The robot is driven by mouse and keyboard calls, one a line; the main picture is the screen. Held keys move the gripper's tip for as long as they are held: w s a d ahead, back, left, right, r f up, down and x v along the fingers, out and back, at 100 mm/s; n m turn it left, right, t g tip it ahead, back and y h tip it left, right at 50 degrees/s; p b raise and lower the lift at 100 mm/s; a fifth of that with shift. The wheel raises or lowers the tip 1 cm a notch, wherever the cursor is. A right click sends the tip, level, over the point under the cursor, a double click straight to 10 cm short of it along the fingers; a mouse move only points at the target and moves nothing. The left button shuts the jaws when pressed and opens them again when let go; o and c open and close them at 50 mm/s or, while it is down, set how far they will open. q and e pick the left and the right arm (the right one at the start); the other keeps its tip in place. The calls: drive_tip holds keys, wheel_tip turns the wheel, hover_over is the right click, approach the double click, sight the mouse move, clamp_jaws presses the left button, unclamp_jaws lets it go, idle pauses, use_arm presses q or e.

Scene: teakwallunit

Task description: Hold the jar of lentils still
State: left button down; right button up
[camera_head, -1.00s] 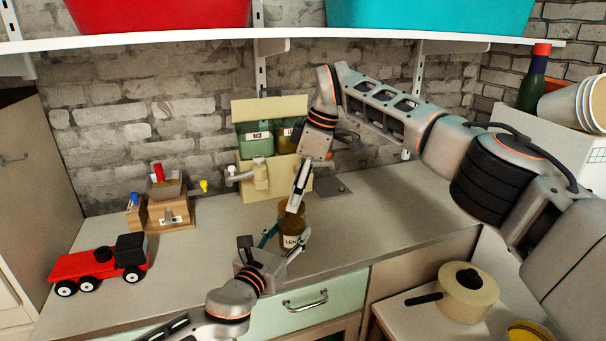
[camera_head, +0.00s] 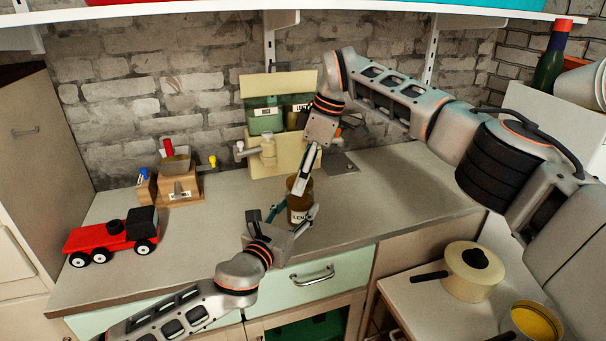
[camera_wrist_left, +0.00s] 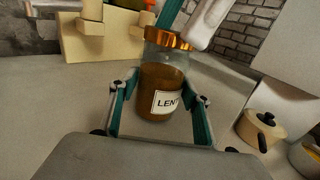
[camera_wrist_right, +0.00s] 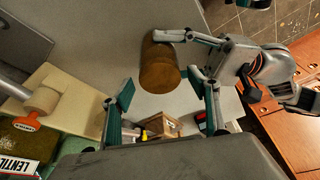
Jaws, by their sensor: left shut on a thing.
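The jar of lentils (camera_head: 299,209) stands upright on the counter. It is brown, with a white label reading "LEN" and a copper-coloured lid (camera_wrist_left: 168,38). My left gripper (camera_head: 283,213) is shut on the jar's body from the front; in the left wrist view its fingers (camera_wrist_left: 166,92) are on both sides of the glass. My right gripper (camera_head: 302,174) comes down from above and is open at the lid. In the right wrist view its fingers (camera_wrist_right: 167,105) are wide apart, with the jar (camera_wrist_right: 158,72) beyond them. Whether they touch the lid is unclear.
A cream dispenser stand (camera_head: 280,158) with green canisters (camera_head: 265,121) stands behind the jar. A wooden mill-like box (camera_head: 180,188) and a red toy truck (camera_head: 105,237) are at left. A cream pot (camera_head: 472,274) stands on a lower surface at right.

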use_arm(q)
drive_tip(key=shift+f, duration=0.1)
use_arm(e)
drive_tip(key=shift+r, duration=2.3)
use_arm(q)
drive_tip(key=c, duration=1)
unclamp_jaws()
drive_tip(key=shift+o, duration=0.2)
